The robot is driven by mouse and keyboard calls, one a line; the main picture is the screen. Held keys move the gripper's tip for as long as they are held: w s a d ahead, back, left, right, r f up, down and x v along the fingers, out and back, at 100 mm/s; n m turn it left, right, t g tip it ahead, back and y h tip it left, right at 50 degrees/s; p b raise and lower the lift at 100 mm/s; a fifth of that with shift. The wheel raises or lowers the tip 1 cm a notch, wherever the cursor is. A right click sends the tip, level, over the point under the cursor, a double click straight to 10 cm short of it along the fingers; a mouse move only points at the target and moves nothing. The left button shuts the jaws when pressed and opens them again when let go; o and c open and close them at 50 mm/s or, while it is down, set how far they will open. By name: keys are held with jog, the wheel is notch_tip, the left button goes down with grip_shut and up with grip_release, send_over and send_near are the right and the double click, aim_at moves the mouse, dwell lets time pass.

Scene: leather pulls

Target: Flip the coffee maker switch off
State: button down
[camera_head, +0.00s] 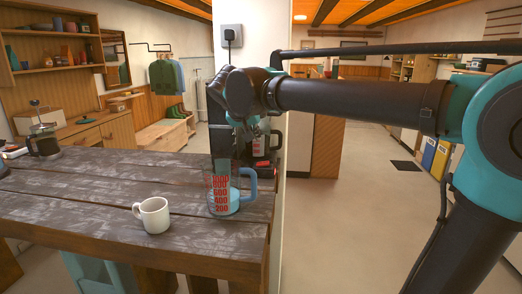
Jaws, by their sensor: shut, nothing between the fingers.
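The black coffee maker (217,112) stands at the far right corner of the table, against the white pillar, and is largely hidden behind my arm. A glass carafe (262,146) seems to sit in it. A small red part (261,164) shows low on its right side; I cannot tell whether it is the switch or how it is set. My gripper (250,130) is in front of the coffee maker, below my wrist. It is shut and empty. Its fingertips are small and dark against the machine, and I cannot tell whether they touch it.
A clear measuring jug (220,196) with red markings and a blue handle stands in front of the coffee maker. A white mug (152,215) is nearer the table's front edge. A French press (43,142) stands at the far left. The middle of the dark wooden table (110,185) is clear.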

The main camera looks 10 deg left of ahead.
send_over(263, 164)
jog(key=f, duration=0.6)
jog(key=shift+s+a+f, duration=0.15)
jog(key=shift+s+a, duration=0.05)
jog(key=shift+s, duration=0.05)
jog(key=f, duration=0.3)
jog(key=shift+w+d+f, duration=0.15)
jog(key=shift+d, duration=0.15)
jog(key=shift+d+f, duration=0.1)
jog(key=shift+f, duration=0.4)
